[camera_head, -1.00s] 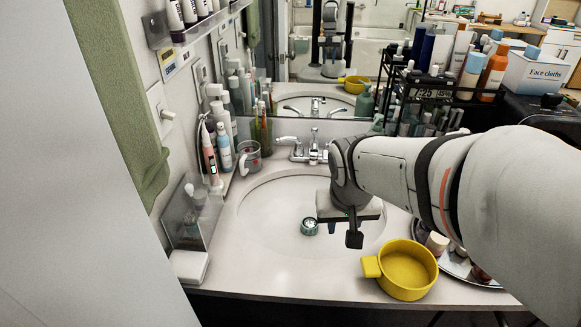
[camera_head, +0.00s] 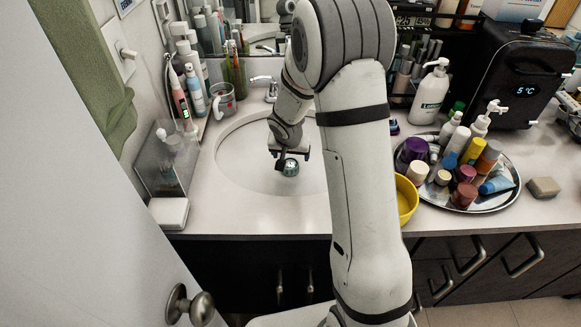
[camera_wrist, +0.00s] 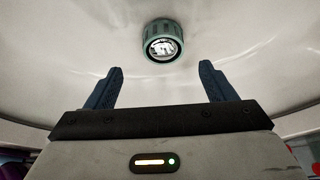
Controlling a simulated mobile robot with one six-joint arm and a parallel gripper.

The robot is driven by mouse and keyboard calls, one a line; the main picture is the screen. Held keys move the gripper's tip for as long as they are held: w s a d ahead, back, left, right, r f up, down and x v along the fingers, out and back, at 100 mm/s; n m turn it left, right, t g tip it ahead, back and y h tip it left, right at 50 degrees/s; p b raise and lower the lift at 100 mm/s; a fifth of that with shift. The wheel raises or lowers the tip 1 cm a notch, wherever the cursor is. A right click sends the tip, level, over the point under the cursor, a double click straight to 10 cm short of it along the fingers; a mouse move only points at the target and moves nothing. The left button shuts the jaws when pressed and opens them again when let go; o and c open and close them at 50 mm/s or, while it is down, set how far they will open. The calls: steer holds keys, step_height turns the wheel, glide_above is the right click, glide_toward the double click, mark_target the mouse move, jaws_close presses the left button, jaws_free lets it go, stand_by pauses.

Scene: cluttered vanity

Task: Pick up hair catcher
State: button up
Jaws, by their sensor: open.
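The hair catcher (camera_head: 289,168) is a small round piece with a teal ribbed rim and a metallic centre. It sits in the white sink basin (camera_head: 235,165). In the wrist view the hair catcher (camera_wrist: 163,42) lies just beyond my fingertips, centred between them. My gripper (camera_wrist: 160,80) is open and empty, with two dark blue fingers apart. In the head view my gripper (camera_head: 289,155) is over the basin, right by the hair catcher and partly covering it. Whether the fingers touch it cannot be told there.
A yellow pot (camera_head: 406,198) stands right of the basin, partly behind my arm. A round metal tray (camera_head: 509,190) of bottles and jars lies further right. A cup (camera_head: 222,100), toothbrush and bottles stand at the back left. The faucet (camera_head: 270,88) is behind the basin.

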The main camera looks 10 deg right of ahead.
mark_target(290, 163)
steer(key=x, duration=0.6)
steer(key=shift+w+a+f, duration=0.1)
steer(key=shift+a+f, duration=0.1)
steer(key=shift+f, duration=0.05)
